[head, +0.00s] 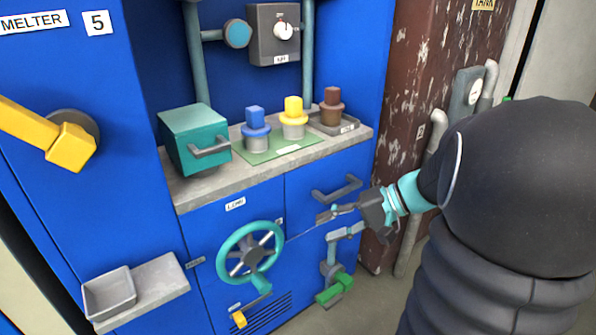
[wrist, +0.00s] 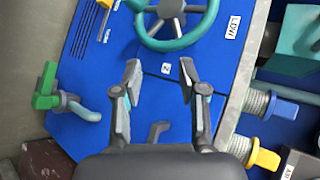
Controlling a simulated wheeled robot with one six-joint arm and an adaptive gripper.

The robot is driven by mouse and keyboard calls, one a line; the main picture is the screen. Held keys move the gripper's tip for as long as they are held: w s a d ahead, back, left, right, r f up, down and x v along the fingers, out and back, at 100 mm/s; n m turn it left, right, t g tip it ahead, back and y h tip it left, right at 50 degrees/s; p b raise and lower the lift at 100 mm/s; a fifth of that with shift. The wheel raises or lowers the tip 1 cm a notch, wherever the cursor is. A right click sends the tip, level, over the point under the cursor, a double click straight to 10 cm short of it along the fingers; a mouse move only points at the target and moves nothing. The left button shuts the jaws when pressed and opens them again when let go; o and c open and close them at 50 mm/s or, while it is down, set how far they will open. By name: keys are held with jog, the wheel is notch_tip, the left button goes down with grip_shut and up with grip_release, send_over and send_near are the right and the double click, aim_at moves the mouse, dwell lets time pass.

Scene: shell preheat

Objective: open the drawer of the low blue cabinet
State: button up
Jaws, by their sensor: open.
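The low blue cabinet (head: 210,230) stands under a grey counter. Its drawer front (head: 301,197) is at the upper right of the cabinet, flush with it, so the drawer looks shut. A grey bar handle (head: 337,189) is on the drawer front. My gripper (head: 326,214) is open and empty, just below the handle in the head view, with its fingers pointing left. In the wrist view my gripper (wrist: 160,72) has its fingers spread over the blue front. Part of a grey handle (wrist: 158,131) shows between the fingers, near the palm. I cannot tell whether they touch.
A teal handwheel (head: 250,252) is left of the drawer, and a green-handled valve (head: 334,289) is below. Blue, yellow and brown knobbed pieces (head: 293,119) and a teal box (head: 194,138) stand on the counter (head: 200,188). A rusty brown panel (head: 408,85) rises at right.

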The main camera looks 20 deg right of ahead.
jog(key=w+d+f+m+t+y+b, duration=0.1)
jog(key=w+d+f+m+t+y, duration=0.15)
jog(key=d, duration=0.55)
jog(key=m+t+h+b, duration=0.1)
jog(key=m+t+b, duration=0.1)
jog(key=t, duration=0.4)
send_near(346, 193)
jog(key=shift+n, duration=0.25)
jog(key=x, duration=1)
jog(key=shift+w+a+p, duration=0.3)
jog(key=shift+p, duration=0.1)
grip_shut()
